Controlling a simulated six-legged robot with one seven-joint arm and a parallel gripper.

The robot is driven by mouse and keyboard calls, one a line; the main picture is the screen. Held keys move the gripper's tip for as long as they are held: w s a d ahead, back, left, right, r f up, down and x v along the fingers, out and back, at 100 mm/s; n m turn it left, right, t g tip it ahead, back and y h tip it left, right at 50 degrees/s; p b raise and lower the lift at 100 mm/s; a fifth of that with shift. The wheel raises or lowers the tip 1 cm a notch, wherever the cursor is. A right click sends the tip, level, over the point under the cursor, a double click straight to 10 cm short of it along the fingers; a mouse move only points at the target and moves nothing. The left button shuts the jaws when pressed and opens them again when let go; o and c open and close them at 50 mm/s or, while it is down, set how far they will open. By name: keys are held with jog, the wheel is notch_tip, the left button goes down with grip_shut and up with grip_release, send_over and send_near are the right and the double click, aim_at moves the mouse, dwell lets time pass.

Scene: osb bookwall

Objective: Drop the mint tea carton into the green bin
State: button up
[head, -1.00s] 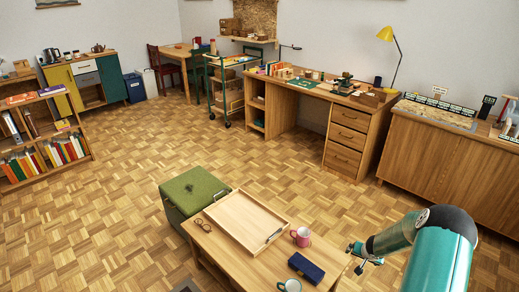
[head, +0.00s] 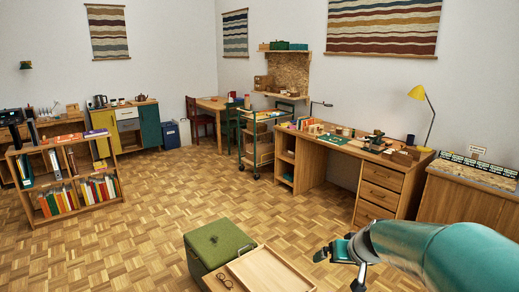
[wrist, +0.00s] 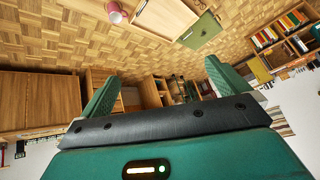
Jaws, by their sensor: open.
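My gripper (head: 340,265) is at the lower right of the head view, above the floor to the right of the low table's tray. In the wrist view its two green fingers (wrist: 162,85) stand wide apart with nothing between them. I cannot make out a mint tea carton in either view. I see no bin that is clearly green. A dark blue bin (head: 171,136) stands on the floor at the back, beside the yellow, white and green cabinet (head: 127,128).
A green-topped box seat (head: 215,243) and wooden tray (head: 268,272) are near in front. A desk (head: 382,190), trolley (head: 257,150) and low bookshelf (head: 68,180) stand farther off. The parquet between is clear. The wrist view, tilted, shows a pink mug (wrist: 116,14).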

jog(key=s+a+r, duration=0.1)
jog(key=s+r, duration=0.1)
jog(key=s, duration=0.6)
jog(key=s+a+r+g+h, duration=0.1)
jog(key=s+a+r, duration=0.1)
jog(key=s, duration=0.6)
jog(key=s+a+r+h, duration=0.1)
jog(key=s+a+r, duration=0.1)
jog(key=s, duration=0.7)
jog(key=shift+a+r+g, duration=0.25)
jog(key=shift+r+g, duration=0.05)
